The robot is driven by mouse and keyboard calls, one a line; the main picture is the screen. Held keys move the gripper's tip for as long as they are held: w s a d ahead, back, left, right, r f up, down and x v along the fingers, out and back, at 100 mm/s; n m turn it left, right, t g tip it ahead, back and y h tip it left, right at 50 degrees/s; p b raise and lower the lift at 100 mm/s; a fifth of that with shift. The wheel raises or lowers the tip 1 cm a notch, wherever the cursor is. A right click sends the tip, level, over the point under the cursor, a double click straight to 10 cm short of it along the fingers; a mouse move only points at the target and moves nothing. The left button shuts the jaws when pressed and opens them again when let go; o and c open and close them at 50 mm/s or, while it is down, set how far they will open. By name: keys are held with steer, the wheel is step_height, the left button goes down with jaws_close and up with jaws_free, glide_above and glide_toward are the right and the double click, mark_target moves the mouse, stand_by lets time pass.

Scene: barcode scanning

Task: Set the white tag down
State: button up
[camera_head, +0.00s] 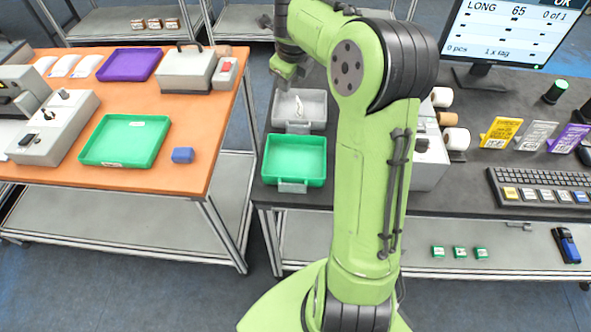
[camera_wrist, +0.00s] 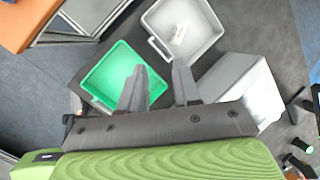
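A small white piece, likely the white tag (camera_head: 298,107), lies in the grey tray (camera_head: 318,122) on the dark table. It also shows in the wrist view (camera_wrist: 180,32), inside the grey tray (camera_wrist: 199,56). My gripper (camera_wrist: 159,70) is open, with its two fingers apart and nothing seen between them. In the wrist view its fingertips appear over the green tray's right side, below the grey tray. In the head view my wrist is above and behind the grey tray, and the fingers are not clear.
An empty green tray (camera_head: 295,160) is in front of the grey tray; it also shows in the wrist view (camera_wrist: 108,72). A grey device (camera_wrist: 245,85) and rolls stand to the right. Yellow, whitish and purple signs (camera_head: 500,133) stand by the keyboard (camera_head: 540,190). An orange table (camera_head: 190,130) is at left.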

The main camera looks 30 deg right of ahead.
steer(key=s+a+r+n, duration=0.6)
steer(key=s+a+n, duration=0.25)
steer(key=n, duration=0.25)
steer(key=s+a+f+n, duration=0.1)
steer(key=s+a+n, duration=0.2)
steer(key=s+n, duration=0.4)
steer(key=s+a+n+t+y, duration=0.1)
steer(key=s+a+n, duration=0.2)
steer(key=s+n, duration=0.3)
steer(key=s+a+f+n, duration=0.1)
steer(key=s+a+n, duration=0.2)
steer(key=s+n, duration=0.4)
steer(key=shift+s+a+f+n+y, duration=0.2)
steer(key=shift+s+f+n+y, duration=0.15)
steer(key=shift+s, duration=0.25)
